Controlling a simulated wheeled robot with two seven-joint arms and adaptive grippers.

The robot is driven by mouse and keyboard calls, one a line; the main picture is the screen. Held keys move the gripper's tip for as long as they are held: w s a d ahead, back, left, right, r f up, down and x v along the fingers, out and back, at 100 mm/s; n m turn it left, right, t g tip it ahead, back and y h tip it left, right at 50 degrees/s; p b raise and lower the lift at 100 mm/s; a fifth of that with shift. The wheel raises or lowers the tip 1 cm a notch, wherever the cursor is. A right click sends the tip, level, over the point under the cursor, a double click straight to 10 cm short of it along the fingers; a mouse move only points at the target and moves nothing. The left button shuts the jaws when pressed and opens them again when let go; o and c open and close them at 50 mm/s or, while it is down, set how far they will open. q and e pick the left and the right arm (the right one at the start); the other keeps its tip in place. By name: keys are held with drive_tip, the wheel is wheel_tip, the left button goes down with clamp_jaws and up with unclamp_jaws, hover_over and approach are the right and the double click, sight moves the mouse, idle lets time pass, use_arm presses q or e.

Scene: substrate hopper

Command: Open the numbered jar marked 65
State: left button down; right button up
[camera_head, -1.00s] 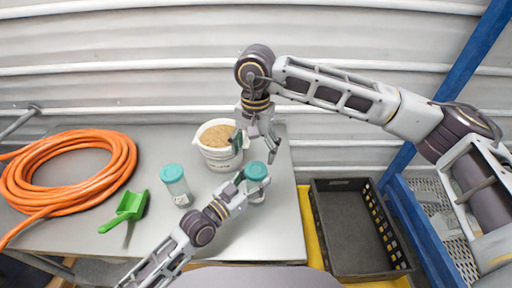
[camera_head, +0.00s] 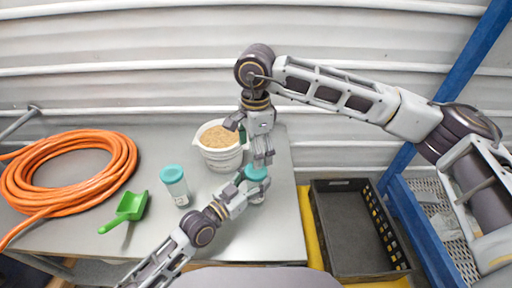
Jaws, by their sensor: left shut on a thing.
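A clear jar with a teal lid (camera_head: 256,173) stands on the grey table. My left gripper (camera_head: 246,191) is shut on this jar, its fingers around the body below the lid. My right gripper (camera_head: 263,161) points down from above, its fingertips just over the far side of that lid. Whether its fingers touch the lid, or how far apart they are, I cannot tell. A second jar with a teal lid (camera_head: 173,175) stands apart to the left, with a pale label on its side. I cannot read a number on either jar.
A white bucket of tan substrate (camera_head: 219,147) stands behind the jars. A green scoop (camera_head: 128,208) and a coiled orange hose (camera_head: 70,170) lie at the left. A black crate (camera_head: 356,256) stands beyond the table's right edge.

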drive_tip(key=m, duration=0.4)
drive_tip(key=shift+m, duration=0.4)
drive_tip(key=m, duration=0.4)
drive_tip(key=shift+r, duration=0.1)
drive_tip(key=m, duration=0.9)
drive_tip(key=shift+d+m, duration=0.1)
drive_tip(key=shift+m, duration=0.2)
drive_tip(key=m, duration=0.4)
drive_tip(key=shift+m, duration=0.3)
drive_tip(key=m, duration=0.9)
drive_tip(key=shift+m, duration=2.1)
